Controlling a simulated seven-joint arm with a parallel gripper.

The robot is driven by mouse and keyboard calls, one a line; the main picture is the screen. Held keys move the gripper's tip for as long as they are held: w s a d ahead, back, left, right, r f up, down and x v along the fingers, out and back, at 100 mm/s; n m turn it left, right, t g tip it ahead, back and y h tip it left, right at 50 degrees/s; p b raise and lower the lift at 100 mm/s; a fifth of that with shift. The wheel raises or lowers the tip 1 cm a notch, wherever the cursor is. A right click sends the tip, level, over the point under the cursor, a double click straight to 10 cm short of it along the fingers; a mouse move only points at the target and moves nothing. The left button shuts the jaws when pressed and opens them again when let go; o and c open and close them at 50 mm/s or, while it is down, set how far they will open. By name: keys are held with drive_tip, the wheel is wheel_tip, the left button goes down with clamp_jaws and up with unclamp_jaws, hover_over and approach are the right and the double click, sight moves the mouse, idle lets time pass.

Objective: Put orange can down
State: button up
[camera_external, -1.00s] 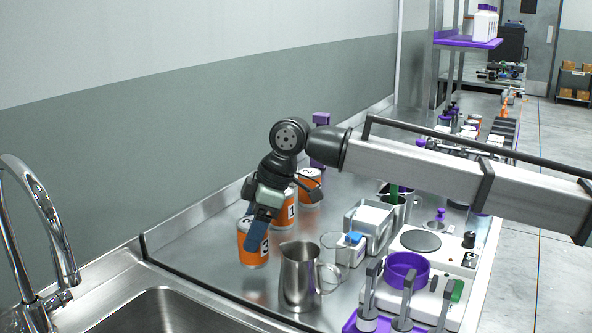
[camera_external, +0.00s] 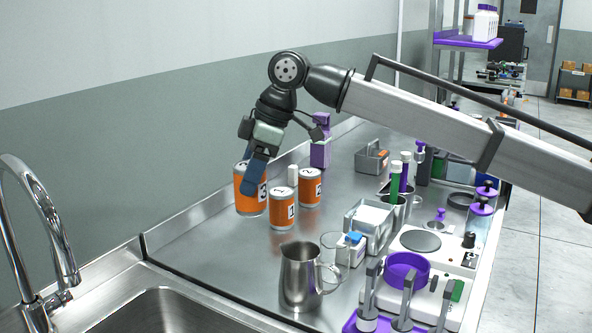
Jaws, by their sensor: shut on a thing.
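The orange can marked 3 (camera_external: 249,198) has a white label band at its top and is at the left of the group of cans. My gripper (camera_external: 254,176) is shut on this can from above, and its blue finger covers part of the can's front. The can appears raised off the steel counter (camera_external: 207,262). An orange can marked 1 (camera_external: 282,212) stands upright just to its right. An orange can marked 2 (camera_external: 310,189) stands farther back to the right.
A steel pitcher (camera_external: 299,278) and a glass beaker (camera_external: 334,258) stand in front. A metal sink (camera_external: 160,312) lies at the lower left. A grey bin (camera_external: 369,224) and a hot plate (camera_external: 421,241) are to the right. The counter left of the pitcher is bare.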

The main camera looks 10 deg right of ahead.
drive_tip(key=w+d+m+t, duration=0.1)
drive_tip(key=w+d+m, duration=0.1)
drive_tip(key=w+d, duration=0.95)
drive_tip(key=w+d+m, duration=0.1)
drive_tip(key=w+d, duration=0.7)
drive_tip(key=w, duration=0.6)
drive_tip(key=w+d+m+t, duration=0.1)
drive_tip(key=w+d+m, duration=0.1)
drive_tip(key=w+d, duration=0.9)
drive_tip(key=shift+h, duration=0.3)
drive_tip(key=shift+w+a+f, duration=0.1)
drive_tip(key=shift+w+f, duration=0.2)
drive_tip(key=shift+f, duration=2.1)
drive_tip(key=shift+w+a+f, duration=0.15)
drive_tip(key=shift+w+f, duration=0.1)
drive_tip(key=shift+f, duration=2.2)
drive_tip(key=shift+w+a+f, duration=0.1)
drive_tip(key=shift+w+f, duration=0.2)
drive_tip(key=shift+f, duration=2.1)
drive_tip(key=shift+f, duration=0.1)
drive_tip(key=o, duration=1.3)
drive_tip(key=v, duration=1.2)
